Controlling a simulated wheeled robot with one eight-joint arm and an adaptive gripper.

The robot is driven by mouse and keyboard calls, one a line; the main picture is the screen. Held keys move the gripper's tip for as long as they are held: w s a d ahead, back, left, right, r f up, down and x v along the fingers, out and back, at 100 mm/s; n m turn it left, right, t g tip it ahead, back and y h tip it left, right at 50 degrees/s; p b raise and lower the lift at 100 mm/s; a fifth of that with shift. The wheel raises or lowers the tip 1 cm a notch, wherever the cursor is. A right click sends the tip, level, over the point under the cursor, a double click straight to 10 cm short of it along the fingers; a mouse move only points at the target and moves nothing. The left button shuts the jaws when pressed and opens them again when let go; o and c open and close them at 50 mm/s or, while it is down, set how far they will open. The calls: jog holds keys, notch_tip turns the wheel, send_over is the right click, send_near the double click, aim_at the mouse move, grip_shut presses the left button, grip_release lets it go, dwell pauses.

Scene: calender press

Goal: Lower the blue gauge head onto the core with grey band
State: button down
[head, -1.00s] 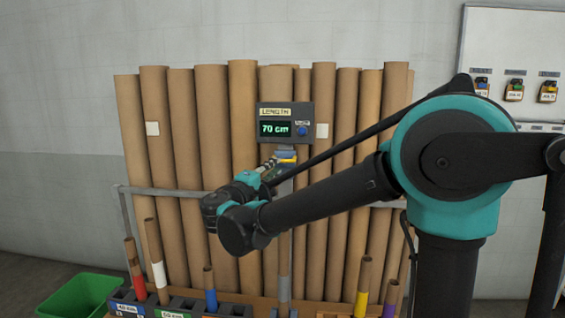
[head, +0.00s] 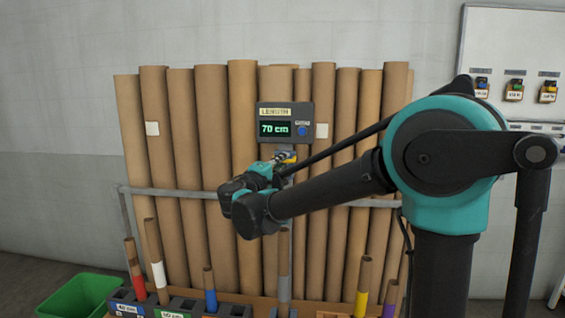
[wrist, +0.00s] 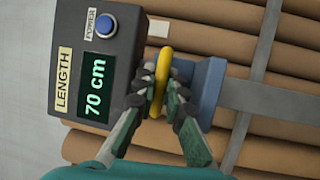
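The blue gauge head (wrist: 208,90) sits on a grey vertical rail below the length display box and has a yellow grip ring (wrist: 162,75) on it. In the head view the yellow part (head: 288,158) shows just beyond my wrist. My gripper (wrist: 161,73) has its fingertips on both sides of the yellow ring, close against it. The display (head: 275,129) reads 70 cm. The core with grey band (head: 284,262) stands upright below the gauge head, with a clear gap between them. The core is out of the wrist view.
Cores with red (head: 139,288), white (head: 158,273), blue (head: 211,299), yellow (head: 362,298) and purple (head: 389,308) bands stand around it. Tall brown tubes (head: 210,150) lean behind a grey rail. A green bin (head: 75,297) is at lower left.

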dwell(0.3)
notch_tip(320, 180, down, 20)
jog(key=shift+f, duration=0.25)
jog(key=shift+s+f, duration=0.1)
dwell(0.4)
jog(key=c, duration=1.9)
grip_release()
jog(key=shift+o, duration=0.2)
jog(key=v, duration=1.2)
